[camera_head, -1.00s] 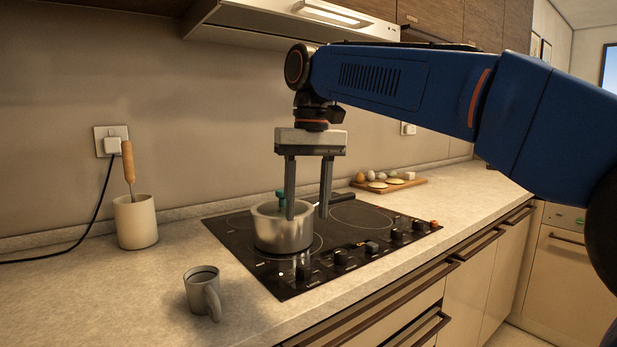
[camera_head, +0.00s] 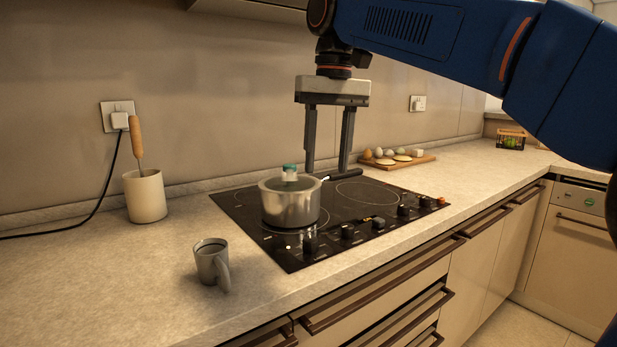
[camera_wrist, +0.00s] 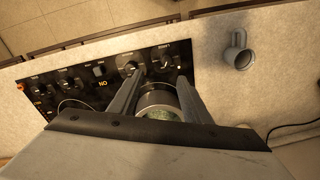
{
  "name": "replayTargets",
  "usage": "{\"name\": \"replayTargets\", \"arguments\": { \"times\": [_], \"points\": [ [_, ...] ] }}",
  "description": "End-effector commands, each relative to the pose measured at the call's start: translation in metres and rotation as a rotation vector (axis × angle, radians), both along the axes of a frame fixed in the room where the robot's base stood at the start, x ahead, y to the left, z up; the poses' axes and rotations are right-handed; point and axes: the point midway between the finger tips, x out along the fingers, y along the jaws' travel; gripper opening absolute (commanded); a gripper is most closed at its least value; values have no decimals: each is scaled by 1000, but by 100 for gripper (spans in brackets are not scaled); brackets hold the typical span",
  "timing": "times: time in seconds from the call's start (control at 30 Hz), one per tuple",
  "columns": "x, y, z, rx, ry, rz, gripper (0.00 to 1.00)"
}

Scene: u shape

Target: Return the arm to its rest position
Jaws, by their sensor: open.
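My gripper (camera_head: 327,172) hangs from my blue arm with its two fingers apart and pointing down. Nothing is between the fingers in the head view. It is above the cooktop, just behind and to the right of a metal pot (camera_head: 291,206) with a lid and a teal-topped knob (camera_head: 289,171). In the wrist view my gripper (camera_wrist: 170,85) is open, and the pot (camera_wrist: 158,97) shows below and between the fingers, partly hidden by the gripper body.
The black cooktop (camera_head: 366,210) has knobs along its front. A grey mug (camera_head: 211,263) and a utensil holder (camera_head: 145,197) stand to the left. A board (camera_head: 412,162) with eggs lies at the back right. A basket (camera_head: 510,139) stands in the far corner. The upper hood is close to my arm.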

Motion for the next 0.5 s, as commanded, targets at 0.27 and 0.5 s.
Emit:
{"name": "replayTargets", "arguments": {
  "times": [0.27, 0.5],
  "points": [
    [-33, -76, -53, 23, -84, -69, 44],
    [-71, -134, -116, 32, -167, -123, 44]
  ]
}}
